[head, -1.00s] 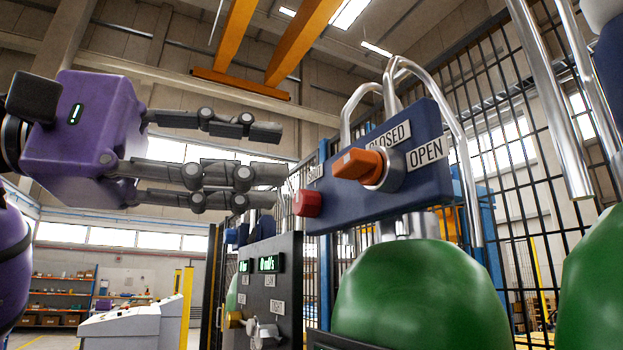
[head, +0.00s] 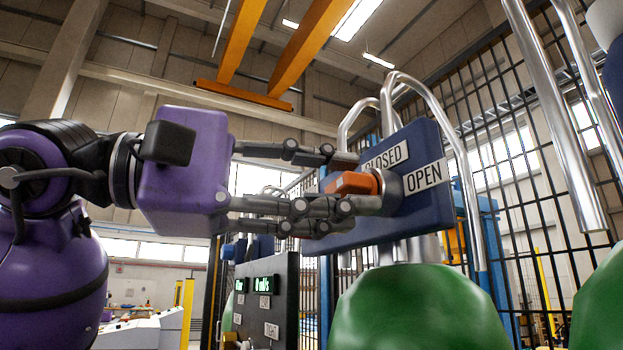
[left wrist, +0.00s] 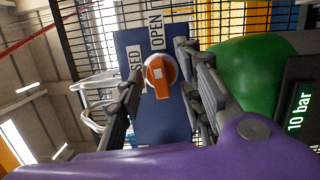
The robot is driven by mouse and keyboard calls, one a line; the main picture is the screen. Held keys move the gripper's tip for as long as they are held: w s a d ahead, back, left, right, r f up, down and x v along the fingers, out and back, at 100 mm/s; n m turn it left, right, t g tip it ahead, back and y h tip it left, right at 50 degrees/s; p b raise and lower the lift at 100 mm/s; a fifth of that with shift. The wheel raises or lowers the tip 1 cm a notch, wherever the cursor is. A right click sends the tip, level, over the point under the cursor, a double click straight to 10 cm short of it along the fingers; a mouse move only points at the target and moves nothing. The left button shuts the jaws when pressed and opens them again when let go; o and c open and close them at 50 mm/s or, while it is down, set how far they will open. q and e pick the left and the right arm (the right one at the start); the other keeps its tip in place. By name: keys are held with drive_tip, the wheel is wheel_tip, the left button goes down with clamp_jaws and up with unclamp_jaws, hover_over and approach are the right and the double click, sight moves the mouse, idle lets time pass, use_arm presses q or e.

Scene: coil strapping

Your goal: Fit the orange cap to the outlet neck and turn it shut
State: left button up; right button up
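An orange turning handle (head: 354,183) sits on a round grey mount on a blue panel (head: 408,206) labelled CLOSED and OPEN. It also shows in the left wrist view (left wrist: 160,77), its pointer between those labels and pointing toward the palm side. My left gripper (head: 356,180) is open, with its fingers above and below the handle in the head view. In the left wrist view the fingers stand on either side with gaps to the handle. I see no separate orange cap or outlet neck. My right gripper is not in view.
A green rounded vessel (head: 421,310) stands below the panel. Bent metal pipes (head: 466,155) rise behind it, before a black mesh fence (head: 512,110). A dark control box (head: 276,300) with green displays is at lower centre. A vertical pipe (head: 556,130) stands at right.

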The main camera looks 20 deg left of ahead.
use_arm(q)
clamp_jaws()
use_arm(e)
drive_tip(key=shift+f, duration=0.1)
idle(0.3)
use_arm(q)
drive_tip(key=shift+r+m+p, duration=0.15)
drive_tip(key=shift+m+p, duration=0.65)
drive_tip(key=shift+m, duration=0.4)
drive_tip(key=m+p, duration=0.1)
drive_tip(key=m, duration=0.1)
drive_tip(key=shift+m+g+y, duration=0.3)
drive_tip(key=shift+g+y, duration=0.1)
drive_tip(key=shift+m+p, duration=0.3)
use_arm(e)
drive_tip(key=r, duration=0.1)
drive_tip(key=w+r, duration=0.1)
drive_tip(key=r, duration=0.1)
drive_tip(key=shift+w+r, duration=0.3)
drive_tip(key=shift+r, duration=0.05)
